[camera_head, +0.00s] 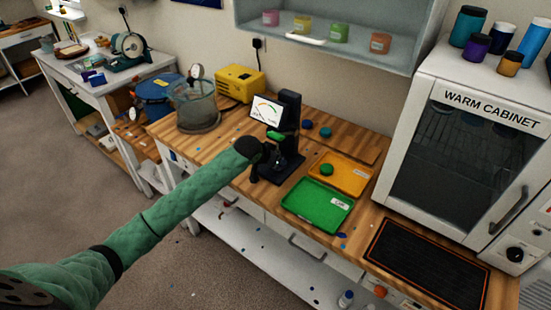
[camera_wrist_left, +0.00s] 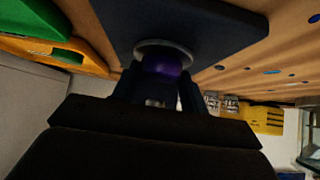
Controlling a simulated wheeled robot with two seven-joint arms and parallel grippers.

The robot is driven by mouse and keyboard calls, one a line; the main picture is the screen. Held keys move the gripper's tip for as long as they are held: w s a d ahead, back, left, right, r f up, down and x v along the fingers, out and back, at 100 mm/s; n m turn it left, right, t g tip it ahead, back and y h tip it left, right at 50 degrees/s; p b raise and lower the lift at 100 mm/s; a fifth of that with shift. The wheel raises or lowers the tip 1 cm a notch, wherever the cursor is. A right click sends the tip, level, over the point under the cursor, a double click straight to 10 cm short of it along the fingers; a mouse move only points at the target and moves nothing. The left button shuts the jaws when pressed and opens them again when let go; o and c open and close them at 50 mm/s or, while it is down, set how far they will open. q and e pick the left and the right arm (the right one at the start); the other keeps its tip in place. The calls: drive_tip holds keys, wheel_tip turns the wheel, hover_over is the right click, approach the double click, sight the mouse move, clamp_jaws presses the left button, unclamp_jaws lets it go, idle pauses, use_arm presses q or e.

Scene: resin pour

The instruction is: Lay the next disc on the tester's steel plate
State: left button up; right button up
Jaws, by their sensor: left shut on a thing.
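The tester (camera_head: 289,108), with a dial display, stands on the wooden bench. My left gripper (camera_head: 268,158) is at its base, at the end of the green-sleeved arm. In the left wrist view my left gripper (camera_wrist_left: 158,92) is shut on a purple disc (camera_wrist_left: 162,65). The disc overlaps the round steel plate (camera_wrist_left: 178,46) on the tester's dark base (camera_wrist_left: 205,22). I cannot tell whether the disc touches the plate. The disc is hidden in the head view. My right gripper is not in view.
Right of the tester lie an orange tray (camera_head: 355,176) with a green disc (camera_head: 326,169) and an empty-looking green tray (camera_head: 316,207). A glass pot (camera_head: 197,108) stands left, the warm cabinet (camera_head: 456,150) right.

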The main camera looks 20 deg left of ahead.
use_arm(q)
drive_tip(key=shift+f, duration=0.1)
drive_tip(key=o, duration=1.1)
drive_tip(key=shift+c, duration=0.2)
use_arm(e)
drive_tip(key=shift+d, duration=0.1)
use_arm(q)
drive_tip(key=shift+s+a+r, duration=0.1)
drive_tip(key=shift+s+r, duration=0.05)
drive_tip(key=shift+r, duration=0.05)
drive_tip(key=shift+s+a+r+b, duration=0.1)
drive_tip(key=shift+s+r+b, duration=0.15)
drive_tip(key=shift+b, duration=0.05)
drive_tip(key=b+v, duration=0.3)
drive_tip(key=v, duration=0.8)
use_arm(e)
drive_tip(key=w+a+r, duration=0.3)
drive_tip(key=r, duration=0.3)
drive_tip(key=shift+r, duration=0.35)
